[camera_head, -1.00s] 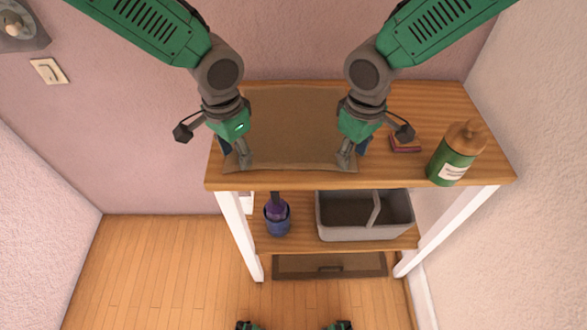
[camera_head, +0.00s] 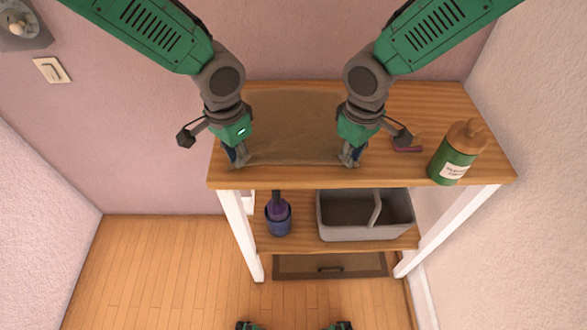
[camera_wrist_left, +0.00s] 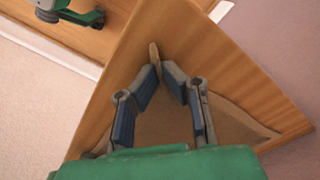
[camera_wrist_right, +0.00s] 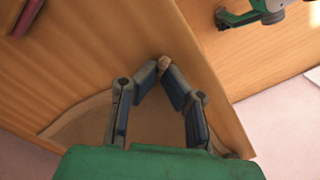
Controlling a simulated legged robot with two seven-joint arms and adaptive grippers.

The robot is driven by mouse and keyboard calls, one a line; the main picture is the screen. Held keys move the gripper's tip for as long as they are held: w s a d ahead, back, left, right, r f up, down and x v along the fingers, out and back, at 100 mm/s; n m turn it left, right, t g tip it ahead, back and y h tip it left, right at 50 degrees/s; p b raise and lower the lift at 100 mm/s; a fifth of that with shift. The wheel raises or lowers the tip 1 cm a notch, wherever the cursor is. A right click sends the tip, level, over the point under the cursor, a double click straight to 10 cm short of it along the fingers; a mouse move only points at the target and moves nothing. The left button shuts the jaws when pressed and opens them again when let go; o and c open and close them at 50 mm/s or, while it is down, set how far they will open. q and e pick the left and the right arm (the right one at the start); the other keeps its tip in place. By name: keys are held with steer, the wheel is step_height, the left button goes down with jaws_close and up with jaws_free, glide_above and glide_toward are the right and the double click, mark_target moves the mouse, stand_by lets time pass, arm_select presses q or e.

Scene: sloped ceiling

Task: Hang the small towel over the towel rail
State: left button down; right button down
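The small brown towel (camera_head: 293,125) lies spread on the wooden shelf top, its near edge close to the front edge. My left gripper (camera_head: 239,162) is at the towel's near left corner. In the left wrist view its fingertips (camera_wrist_left: 155,60) meet with a bit of cloth pinched between them. My right gripper (camera_head: 350,161) is at the near right corner. In the right wrist view its fingertips (camera_wrist_right: 164,66) also meet on a small fold of cloth. I cannot make out the towel rail in these views.
A green bottle (camera_head: 454,160) with a brown cap stands at the right of the shelf top. A small red item (camera_head: 408,149) lies beside my right gripper. The lower shelf holds a grey caddy (camera_head: 364,222) and a blue cup (camera_head: 278,222). The floor at left is clear.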

arm_select(q)
steer(key=shift+a+f, duration=0.1)
steer(key=shift+a, duration=0.15)
arm_select(e)
steer(key=shift+s+f, duration=0.1)
steer(key=shift+f, duration=0.05)
